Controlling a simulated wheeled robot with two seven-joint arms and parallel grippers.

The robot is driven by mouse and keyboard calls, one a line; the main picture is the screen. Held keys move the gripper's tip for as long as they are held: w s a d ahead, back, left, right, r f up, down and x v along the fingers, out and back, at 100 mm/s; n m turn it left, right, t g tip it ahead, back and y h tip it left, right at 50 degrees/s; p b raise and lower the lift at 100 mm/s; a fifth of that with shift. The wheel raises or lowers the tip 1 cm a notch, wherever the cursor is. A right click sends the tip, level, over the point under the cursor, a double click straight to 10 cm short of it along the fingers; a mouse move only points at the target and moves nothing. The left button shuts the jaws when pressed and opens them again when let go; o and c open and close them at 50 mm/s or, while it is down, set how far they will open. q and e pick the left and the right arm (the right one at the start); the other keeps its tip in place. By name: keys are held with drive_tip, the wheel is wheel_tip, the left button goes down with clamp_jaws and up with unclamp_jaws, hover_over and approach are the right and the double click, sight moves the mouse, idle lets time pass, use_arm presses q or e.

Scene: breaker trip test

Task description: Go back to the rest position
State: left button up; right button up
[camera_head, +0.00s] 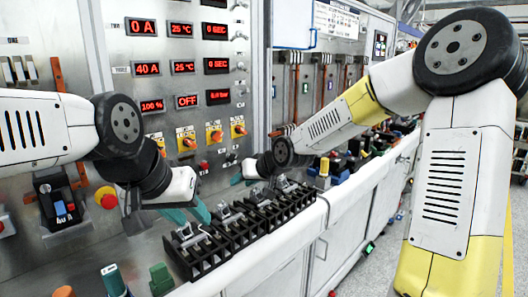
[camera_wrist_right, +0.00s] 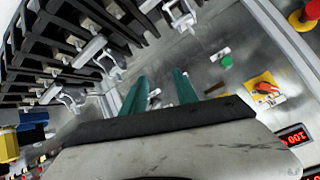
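My left gripper (camera_head: 189,212) has teal fingers that stand apart with nothing seen between them. It hovers just above the left end of a black breaker block row (camera_head: 205,262) with metal clips on top. My right gripper (camera_head: 243,177) is close to the panel face, behind the right part of this row. In the right wrist view its two teal fingers (camera_wrist_right: 158,92) are apart and the gap is empty. That view also shows the black block row (camera_wrist_right: 70,55) with its metal clips at upper left.
The metal panel carries red displays (camera_head: 141,27), orange rotary switches (camera_head: 189,142) and a red mushroom button (camera_head: 106,197). A black-and-blue device (camera_head: 60,207) sits at left. A green connector (camera_head: 161,279) stands at the front.

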drive_tip(key=s+d+h, duration=0.1)
drive_tip(key=d, duration=0.1)
drive_tip(key=s+d+r+h, duration=0.1)
drive_tip(key=s+d, duration=0.3)
drive_tip(key=shift+d+r+h, duration=0.15)
drive_tip(key=shift+r+h, duration=0.05)
drive_tip(key=shift+h, duration=0.2)
drive_tip(key=s+d+r+m+h, duration=0.1)
drive_tip(key=s+d+r+m, duration=0.1)
drive_tip(key=s+d, duration=0.5)
drive_tip(key=s+d+r+m+g+h, duration=0.1)
drive_tip(key=s+d+r, duration=0.2)
drive_tip(key=s+d, duration=0.4)
drive_tip(key=s, duration=0.9)
drive_tip(key=shift+d+r+m+g, duration=0.25)
drive_tip(key=shift+r+m+g, duration=0.05)
drive_tip(key=shift+m, duration=0.1)
drive_tip(key=shift+w+a, duration=0.1)
